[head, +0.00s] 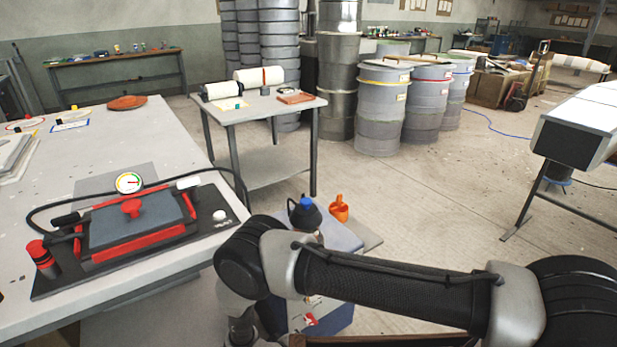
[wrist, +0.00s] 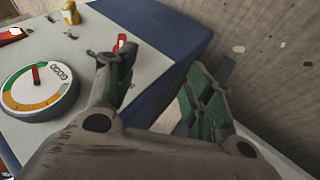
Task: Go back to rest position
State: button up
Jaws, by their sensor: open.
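My gripper (wrist: 163,75) shows in the wrist view with its two green-padded fingers spread apart and nothing between them. It hangs over the edge of a blue cart with a pale top (wrist: 150,75). In the head view my arm (head: 390,285) reaches across the lower right and bends down at the cart (head: 345,240). My gripper's fingers cannot be made out in the head view.
A dial gauge (wrist: 40,90) and a small yellow item (wrist: 68,12) lie on the cart top. A dark jug (head: 304,214) and an orange container (head: 339,208) stand near my arm. Open floor (head: 420,195) lies beyond.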

jog(key=s+f+g+y, duration=0.2)
jog(key=s+g, duration=0.1)
jog(key=s, duration=0.2)
jog(key=s+a+r+g+y, duration=0.1)
jog(key=s+a+r+g, duration=0.2)
jog(key=r, duration=0.5)
jog(key=w+d+r+g, duration=0.1)
jog(key=d+r, duration=0.1)
jog(key=r, duration=0.7)
jog(key=w+d+r+m+g+y, duration=0.1)
jog(key=w+d+r+g, duration=0.15)
jog(key=r, duration=0.65)
jog(key=w+d+r+g, duration=0.1)
jog(key=d+r, duration=0.1)
jog(key=r, duration=0.7)
jog(key=s+d+r+m, duration=0.1)
jog(key=d+r+m, duration=0.1)
jog(key=d+r, duration=1.95)
jog(key=s+d+r+m+t, duration=0.2)
jog(key=s+d+r+t, duration=0.1)
jog(key=d+r, duration=0.4)
jog(key=s+d+r+m+t+h, duration=0.1)
jog(key=s+d+r+m+t, duration=0.1)
jog(key=s+d+r+t, duration=0.2)
jog(key=s+d+r, duration=0.1)
jog(key=d+r, duration=0.2)
jog(key=d, duration=0.3)
jog(key=shift+r, duration=0.3)
